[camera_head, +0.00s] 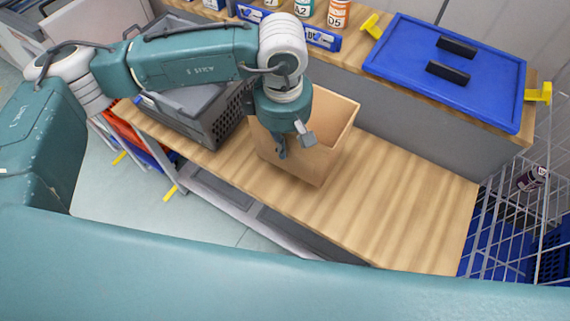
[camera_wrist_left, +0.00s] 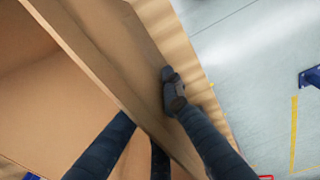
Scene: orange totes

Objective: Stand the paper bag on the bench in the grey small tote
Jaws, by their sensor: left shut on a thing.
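The brown paper bag (camera_head: 325,152) is upright and open at the top, at the middle of the wooden bench. My left gripper (camera_head: 281,148) is shut on the bag's near-left wall, with fingers on both sides of it. In the left wrist view the bag's wall (camera_wrist_left: 95,58) runs between the fingers, and one dark fingertip lies against its outside. Whether the bag's base touches the bench is hard to tell. The grey small tote (camera_head: 206,134) stands on the bench just left of the bag, partly hidden by my left arm. My right gripper is out of view.
Labelled bottles (camera_head: 338,14) stand at the back. The bench (camera_head: 400,215) is bare right of the bag. A wire cage (camera_head: 515,215) adjoins its right end.

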